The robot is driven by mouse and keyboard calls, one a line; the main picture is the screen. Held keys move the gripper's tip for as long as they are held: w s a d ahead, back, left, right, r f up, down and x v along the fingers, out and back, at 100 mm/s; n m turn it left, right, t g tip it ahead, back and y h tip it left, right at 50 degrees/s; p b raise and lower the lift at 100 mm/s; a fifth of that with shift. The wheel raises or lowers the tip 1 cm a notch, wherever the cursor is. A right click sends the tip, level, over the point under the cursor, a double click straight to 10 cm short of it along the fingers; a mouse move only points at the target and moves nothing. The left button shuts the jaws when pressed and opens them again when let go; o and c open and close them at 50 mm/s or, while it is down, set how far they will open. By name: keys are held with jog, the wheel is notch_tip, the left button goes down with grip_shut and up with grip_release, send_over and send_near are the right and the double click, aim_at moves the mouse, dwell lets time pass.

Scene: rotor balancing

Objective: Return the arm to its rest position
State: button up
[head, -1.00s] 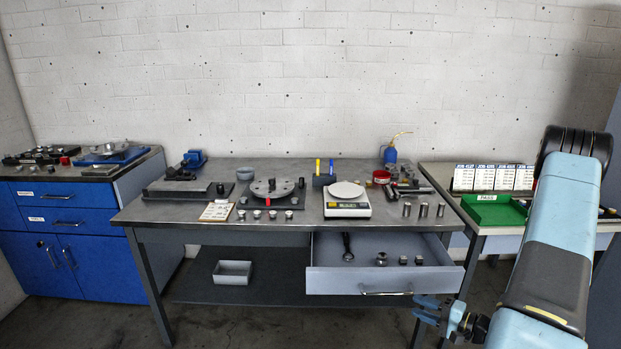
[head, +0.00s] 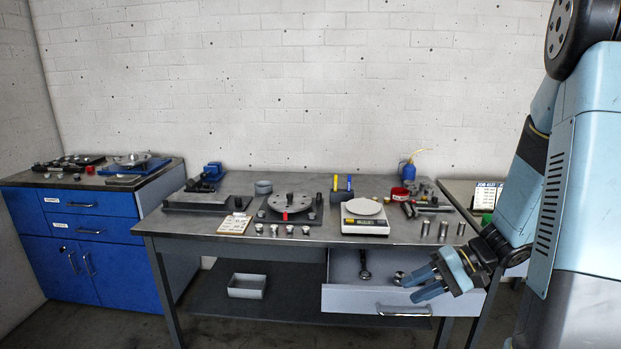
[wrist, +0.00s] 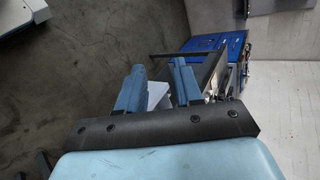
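My arm stands at the right of the head view, bent, with its forearm hanging down in front of the workbench. My gripper (head: 428,284) is in front of the open drawer's right part, pointing left, with its two blue fingers apart and nothing between them. In the wrist view my gripper (wrist: 158,88) also shows a gap between the fingers, with the floor and bench parts beyond. The gripper hides part of the drawer (head: 350,300) and its contents. I cannot tell whether it touches the drawer.
The workbench (head: 400,235) holds a rotor disc on a plate (head: 290,205), a white scale (head: 364,222), a clipboard (head: 235,224) and several metal cylinders (head: 443,231). The drawer juts out from the bench. A blue cabinet (head: 90,240) stands left. Floor in front is clear.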

jog(key=s+r+n+t+h, duration=0.1)
jog(key=s+r+h, duration=0.4)
jog(key=r, duration=0.5)
jog(key=s+r+n+t+h, duration=0.1)
jog(key=s+r+t+h, duration=0.3)
jog(key=r, duration=0.6)
jog(key=s+h, duration=0.2)
jog(key=s, duration=0.1)
jog(key=shift+s+r, duration=0.15)
jog(key=shift+s, duration=0.15)
